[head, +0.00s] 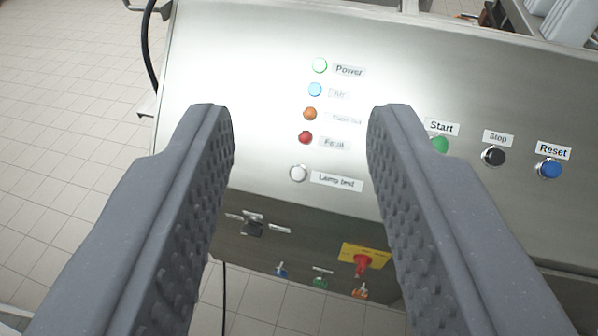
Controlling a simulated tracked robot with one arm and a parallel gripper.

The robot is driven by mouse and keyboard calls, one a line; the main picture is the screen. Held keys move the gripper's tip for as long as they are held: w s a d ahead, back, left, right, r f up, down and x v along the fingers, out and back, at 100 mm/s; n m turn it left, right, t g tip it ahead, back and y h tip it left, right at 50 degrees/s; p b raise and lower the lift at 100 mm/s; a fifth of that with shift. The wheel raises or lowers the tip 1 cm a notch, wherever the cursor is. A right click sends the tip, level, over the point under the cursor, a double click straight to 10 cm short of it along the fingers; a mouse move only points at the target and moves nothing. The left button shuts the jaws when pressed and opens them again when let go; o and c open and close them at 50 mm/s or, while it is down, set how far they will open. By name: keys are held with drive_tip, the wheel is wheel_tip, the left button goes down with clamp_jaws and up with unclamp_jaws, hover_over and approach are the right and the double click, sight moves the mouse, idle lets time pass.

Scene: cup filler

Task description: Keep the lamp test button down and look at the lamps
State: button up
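The white lamp test button (298,173) sits on the steel panel (262,60), left of its "Lamp test" label (336,181). Above it in a column are the red Fault lamp (305,138), an orange lamp (309,114), a blue lamp (315,90) and the pale, green-rimmed Power lamp (320,65). I cannot tell surely which lamps are lit. My gripper (299,128) is open and empty. Its two grey fingers stand wide apart on either side of the lamp column, and neither visibly touches the button.
Right of my gripper are the green Start button (440,145), black Stop button (493,156) and blue Reset button (548,168). Below is a red rotary switch on a yellow plate (364,257). Tiled floor (70,130) lies left of the panel.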

idle(0.4)
clamp_jaws()
idle(1.5)
